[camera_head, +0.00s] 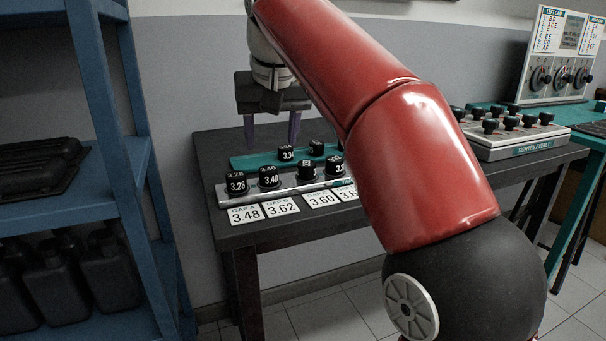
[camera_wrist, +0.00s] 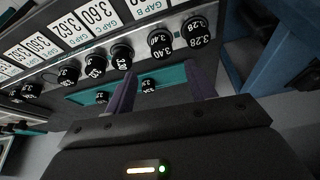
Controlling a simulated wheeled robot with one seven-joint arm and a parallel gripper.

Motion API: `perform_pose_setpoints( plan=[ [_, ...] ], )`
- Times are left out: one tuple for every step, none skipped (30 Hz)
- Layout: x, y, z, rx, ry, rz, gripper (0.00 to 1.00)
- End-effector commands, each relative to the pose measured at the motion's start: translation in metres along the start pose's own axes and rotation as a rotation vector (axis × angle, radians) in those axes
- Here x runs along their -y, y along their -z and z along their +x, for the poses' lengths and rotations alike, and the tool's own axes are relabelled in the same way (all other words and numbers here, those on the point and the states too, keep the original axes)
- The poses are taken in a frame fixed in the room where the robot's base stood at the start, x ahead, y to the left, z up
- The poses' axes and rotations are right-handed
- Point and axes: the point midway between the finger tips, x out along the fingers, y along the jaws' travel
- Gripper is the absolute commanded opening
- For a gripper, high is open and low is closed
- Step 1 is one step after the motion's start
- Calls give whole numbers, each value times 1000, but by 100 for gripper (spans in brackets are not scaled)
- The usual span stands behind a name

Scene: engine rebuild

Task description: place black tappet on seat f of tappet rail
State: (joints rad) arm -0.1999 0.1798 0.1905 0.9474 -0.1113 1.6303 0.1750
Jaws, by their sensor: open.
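Several round black tappets with white numbers stand on the grey tappet rail (camera_head: 289,191) on the dark table. The end ones are the 3.28 tappet (camera_head: 236,183) and the 3.40 tappet (camera_head: 269,177), which also show in the wrist view. More black tappets stand on a teal tray (camera_head: 243,163) behind the rail, one reading 3.34 (camera_head: 286,153). My gripper (camera_head: 272,146) is open and empty, behind the tray in the head view. In the wrist view its two purple fingers (camera_wrist: 160,82) stand apart, with a tray tappet (camera_wrist: 148,85) showing between them.
White gap cards (camera_head: 281,206) lie along the rail's front. A blue shelf (camera_head: 110,120) with dark containers stands close on the left. To the right is a grey box with several black knobs (camera_head: 510,140), and a panel with dials (camera_head: 560,60) behind it.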

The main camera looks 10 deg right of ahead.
Motion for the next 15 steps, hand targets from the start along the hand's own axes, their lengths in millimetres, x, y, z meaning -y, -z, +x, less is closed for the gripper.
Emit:
perform_pose_setpoints(
  plan=[
    [0,0,-1,0,0,0,55],
    [0,0,-1,1,0,0,55],
    [-1,-1,-1,0,-1,0,55],
    [-2,-3,-1,-1,-3,0,55],
    [-3,-6,-1,-1,-5,1,55],
    [-6,-11,-1,-2,-10,2,55],
    [-8,-16,-2,-6,-15,3,55],
    [-12,-22,-1,-8,-20,5,55],
    [-18,-33,0,-12,-29,7,55],
    [-22,-42,2,-17,-35,9,55],
    [-27,-53,4,-21,-41,12,55],
    [-35,-69,8,-25,-49,19,55],
    [-40,-82,11,-30,-54,24,55],
    [-46,-94,15,-35,-59,28,55],
    [-53,-112,21,-40,-66,37,55]
  ],
)
